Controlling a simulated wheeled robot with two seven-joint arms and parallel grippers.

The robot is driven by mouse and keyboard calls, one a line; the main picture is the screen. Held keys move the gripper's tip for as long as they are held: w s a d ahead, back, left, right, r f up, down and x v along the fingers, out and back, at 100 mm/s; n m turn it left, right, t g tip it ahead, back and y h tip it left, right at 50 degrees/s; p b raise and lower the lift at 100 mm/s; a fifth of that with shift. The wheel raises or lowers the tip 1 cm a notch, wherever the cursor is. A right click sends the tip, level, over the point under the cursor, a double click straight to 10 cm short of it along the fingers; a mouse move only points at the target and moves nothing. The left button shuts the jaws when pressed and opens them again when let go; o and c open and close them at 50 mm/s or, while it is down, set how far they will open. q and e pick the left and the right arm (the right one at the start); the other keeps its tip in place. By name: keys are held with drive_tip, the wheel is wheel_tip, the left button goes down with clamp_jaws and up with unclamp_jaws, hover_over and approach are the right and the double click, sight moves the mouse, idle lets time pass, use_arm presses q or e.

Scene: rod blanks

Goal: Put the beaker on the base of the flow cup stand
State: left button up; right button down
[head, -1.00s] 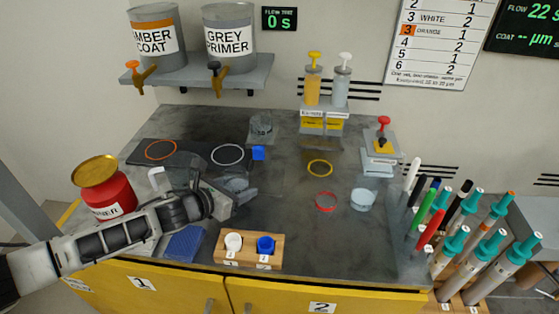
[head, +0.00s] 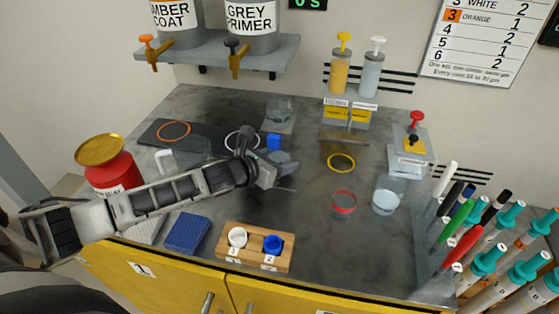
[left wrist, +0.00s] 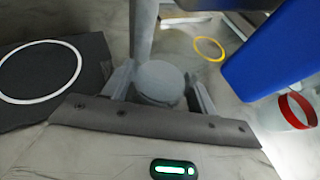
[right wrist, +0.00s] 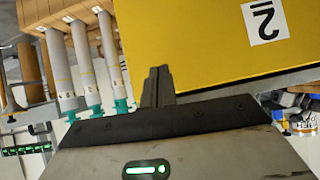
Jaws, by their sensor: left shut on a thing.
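My left gripper (head: 280,172) is shut on a grey, round beaker (left wrist: 160,82), which sits between its fingers in the left wrist view. In the head view the beaker (head: 285,160) is partly hidden by the gripper. The flow cup stand (head: 278,118) is grey, at the back of the bench, with a blue part (head: 273,142) in front of it, just behind my gripper. A large blue part (left wrist: 275,50) and a grey post (left wrist: 143,30) show close up in the left wrist view. I cannot tell whether the beaker touches the base. My right gripper (right wrist: 158,86) is shut and empty.
A wooden block (head: 256,256) with two small pots is at the front. A red can (head: 108,170) stands left. Bench middle is mostly clear.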

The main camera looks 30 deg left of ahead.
use_arm(q)
drive_tip(key=shift+f, duration=0.1)
drive_tip(key=o, duration=1.1)
drive_tip(key=shift+r, duration=0.25)
drive_tip(key=v, duration=1)
drive_tip(key=shift+s+a+f, duration=0.1)
drive_tip(key=shift+s+f, duration=0.1)
drive_tip(key=shift+s, duration=0.15)
drive_tip(key=shift+s+a+r, duration=0.15)
drive_tip(key=shift+s+r, duration=0.25)
drive_tip(key=shift+s, duration=0.2)
